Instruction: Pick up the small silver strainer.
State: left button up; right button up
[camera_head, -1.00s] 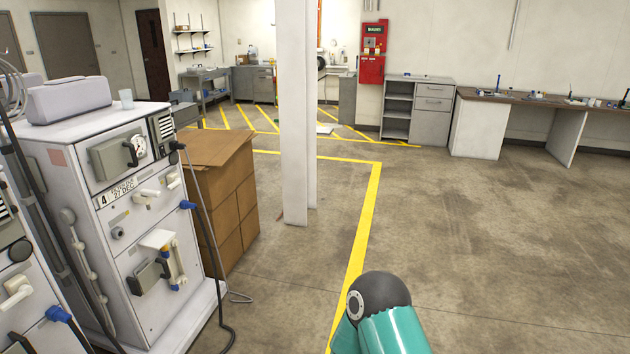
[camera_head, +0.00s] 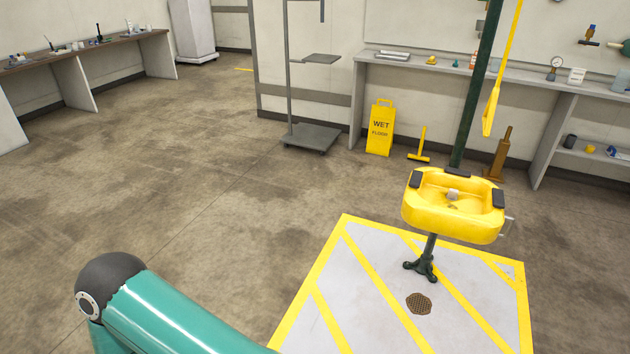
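I cannot make out a silver strainer for certain. A small light grey piece (camera_head: 452,195) sits in the yellow eyewash basin (camera_head: 418,216); it is too small to tell what it is. The basin stands on a dark green pedestal at the right of the head view. A teal arm link of mine with a dark joint shows at the bottom left, well apart from the basin. Neither of my grippers is in view.
A wet floor sign (camera_head: 380,128) and a grey wheeled stand (camera_head: 311,137) are behind. A wall shelf (camera_head: 400,66) holds small items. The floor at left is open.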

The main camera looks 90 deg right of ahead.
aim_at(452, 195)
jog(key=u, duration=1.15)
jog(key=i, duration=0.15)
jog(key=z, duration=2.65)
jog(key=i, duration=0.25)
jog(key=z, duration=1.7)
jog(key=k, duration=0.6)
jog(key=z, duration=0.4)
jog(key=i, duration=1.65)
jog(key=u, duration=0.4)
